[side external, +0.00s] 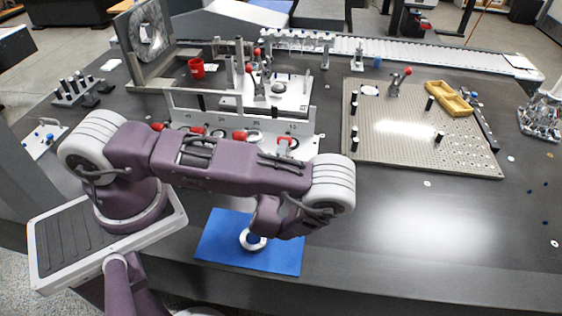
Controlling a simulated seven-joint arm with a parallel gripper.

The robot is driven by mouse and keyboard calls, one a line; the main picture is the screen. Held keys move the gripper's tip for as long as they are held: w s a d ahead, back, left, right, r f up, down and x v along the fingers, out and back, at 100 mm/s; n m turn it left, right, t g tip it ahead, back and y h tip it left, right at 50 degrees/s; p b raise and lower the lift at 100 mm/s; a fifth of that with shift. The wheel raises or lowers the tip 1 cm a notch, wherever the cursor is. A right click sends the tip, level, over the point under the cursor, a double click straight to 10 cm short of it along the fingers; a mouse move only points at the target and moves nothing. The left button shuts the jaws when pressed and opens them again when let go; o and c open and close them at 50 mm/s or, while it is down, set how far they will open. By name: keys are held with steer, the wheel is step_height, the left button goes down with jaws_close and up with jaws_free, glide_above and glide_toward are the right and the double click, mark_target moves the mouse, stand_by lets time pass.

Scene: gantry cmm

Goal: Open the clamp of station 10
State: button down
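Several toggle clamps with red handles are in view, and I cannot read which one is station 10. A row of red handles (240,135) lies along a light metal fixture (310,148) behind my forearm, which partly hides it. More clamps with red tips (257,52) stand upright around a white plate (293,98) further back. Another red-tipped clamp (397,80) stands at the back of the perforated plate (475,165). My wrist (278,216) is low over the blue mat (285,257), in front of the fixture and apart from the clamps. My fingers cannot be made out.
A white ring (252,243) shows at the blue mat, below my wrist. A red cup (196,68) and an upright framed panel (148,38) stand at the back left. A yellow tray (449,98) lies on the perforated plate.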

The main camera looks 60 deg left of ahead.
steer(key=r+v, duration=0.1)
steer(key=v, duration=1.3)
steer(key=s+a+r+n+g+h, duration=0.1)
steer(key=s+a+r+n+g, duration=0.1)
steer(key=s+r+n+g, duration=0.4)
steer(key=s+a+r+n+g+h, duration=0.2)
steer(key=r+n+g, duration=0.1)
steer(key=r+g, duration=0.55)
steer(key=s+d+r+t+h, duration=0.2)
steer(key=r+t+h, duration=0.2)
steer(key=r, duration=0.3)
steer(key=s+d+r+t+h, duration=0.3)
steer(key=r+h, duration=0.2)
steer(key=r, duration=0.1)
steer(key=shift+d+r+t, duration=0.2)
steer(key=shift+r+t, duration=0.15)
